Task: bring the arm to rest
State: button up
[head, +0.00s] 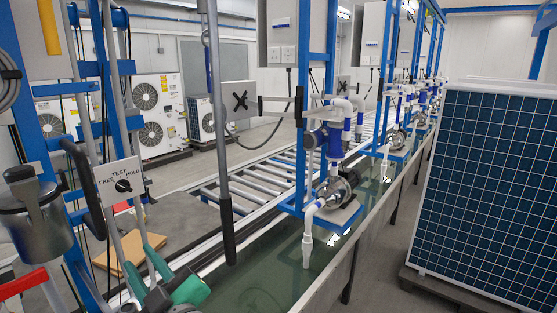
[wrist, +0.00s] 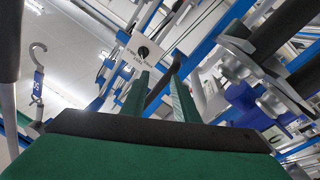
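My gripper (head: 138,257) is low at the left of the head view, in front of the blue test frame. Its two green fingers point up and stand apart. In the wrist view, my gripper (wrist: 159,78) shows the same two fingers with a clear gap and nothing held between them. A white switch box (head: 121,183) with a black knob and the words FREE, TEST and HOLD is on the frame above the fingers. The box (wrist: 143,50) also shows beyond the fingertips in the wrist view; I see no contact.
A grey metal pot (head: 38,222) and a red bar (head: 22,284) are at the left. A dark-sleeved hanging pole (head: 227,215) stands right of my gripper. A pump station (head: 335,185) is farther off; a blue panel (head: 490,190) fills the right. A metal hook (wrist: 37,75) shows in the wrist view.

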jog(key=s+d+f+m+t+h, duration=0.1)
jog(key=s+d+f+m+h, duration=0.3)
jog(key=f, duration=0.5)
jog(key=s+d+f+m+t+h, duration=0.2)
jog(key=d+f+m, duration=0.4)
jog(key=f, duration=0.4)
jog(key=s+d+f+m+t+h, duration=0.1)
jog(key=s+d+f+m+h, duration=0.25)
jog(key=d+f, duration=0.4)
jog(key=s+d+f+h, duration=0.1)
jog(key=s+d+f, duration=0.2)
jog(key=s, duration=0.5)
jog(key=s+d+f+g+h, duration=0.1)
jog(key=s+d+f, duration=0.2)
jog(key=s, duration=0.5)
jog(key=s+d+f+g+h, duration=0.1)
jog(key=s+f, duration=0.3)
jog(key=s, duration=0.4)
jog(key=shift+s+d+f+m+h, duration=0.15)
jog(key=shift+s+d+m+h, duration=0.3)
jog(key=shift+d, duration=0.45)
jog(key=shift+w, duration=0.2)
